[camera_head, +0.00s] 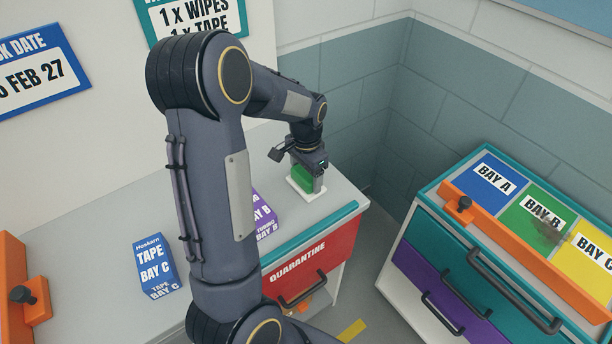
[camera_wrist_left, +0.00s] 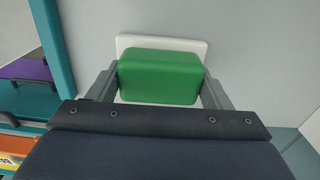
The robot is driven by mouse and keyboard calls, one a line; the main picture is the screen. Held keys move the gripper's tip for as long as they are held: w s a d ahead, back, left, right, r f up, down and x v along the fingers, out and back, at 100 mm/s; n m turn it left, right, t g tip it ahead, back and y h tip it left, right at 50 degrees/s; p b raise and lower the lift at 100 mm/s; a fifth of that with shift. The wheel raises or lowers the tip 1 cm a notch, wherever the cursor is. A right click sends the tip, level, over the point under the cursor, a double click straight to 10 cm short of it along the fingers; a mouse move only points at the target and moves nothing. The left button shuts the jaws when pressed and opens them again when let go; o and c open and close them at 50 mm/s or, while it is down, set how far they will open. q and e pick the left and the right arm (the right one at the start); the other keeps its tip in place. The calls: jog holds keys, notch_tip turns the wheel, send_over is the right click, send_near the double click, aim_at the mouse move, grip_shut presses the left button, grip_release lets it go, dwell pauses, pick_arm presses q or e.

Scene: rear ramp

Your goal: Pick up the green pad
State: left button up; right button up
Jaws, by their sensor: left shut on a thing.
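The green pad (camera_head: 302,175) is a small green block with rounded edges. It is over a white flat plate (camera_head: 308,194) near the right end of the grey counter. My left gripper (camera_head: 304,168) reaches down to it from above and is shut on the pad. In the left wrist view the pad (camera_wrist_left: 160,77) sits between the two fingers, and the white plate (camera_wrist_left: 190,44) shows behind it. I cannot tell whether the pad still touches the plate. My right gripper is not in view.
A blue tape box (camera_head: 154,262) and a purple box (camera_head: 264,216), partly hidden by my arm, stand on the counter. A red quarantine drawer (camera_head: 318,262) is below. At right stands a cabinet with blue, green and yellow bays (camera_head: 532,222). A wall is behind.

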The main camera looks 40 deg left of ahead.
pick_arm(q)
notch_tip(320, 180, up, 3)
jog(key=shift+r, duration=0.1)
jog(key=w+d+r+b, duration=0.2)
jog(key=d+r, duration=0.7)
jog(key=d, duration=0.5)
jog(key=shift+w+r, duration=0.15)
jog(key=shift+r, duration=0.2)
